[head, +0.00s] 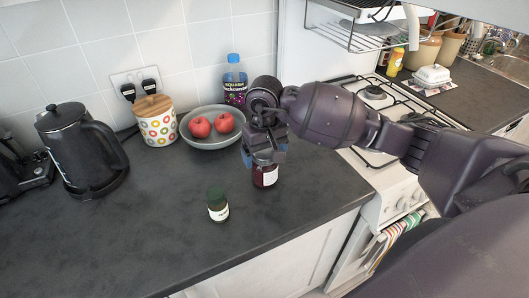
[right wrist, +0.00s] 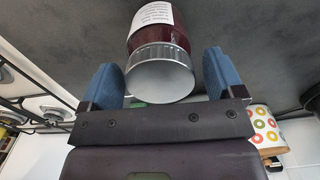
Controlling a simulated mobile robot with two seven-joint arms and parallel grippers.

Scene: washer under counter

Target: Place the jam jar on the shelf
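The jam jar (head: 265,176) stands upright on the dark counter, dark red with a white label. In the right wrist view its silver lid (right wrist: 160,80) faces the camera. My right gripper (head: 264,155) is over the jar from above. Its blue fingers (right wrist: 157,72) are open on either side of the lid, with a gap showing on both sides. The gripper hides the jar's top in the head view. A metal wire shelf (head: 345,40) is on the wall above the hob. My left gripper is not in view.
Behind are a bowl (head: 186,137) with red apples, a squash bottle (head: 234,82), a dotted canister (head: 156,122) and a black kettle (head: 82,150). A gas hob (head: 375,97) is at right. The front counter is clear.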

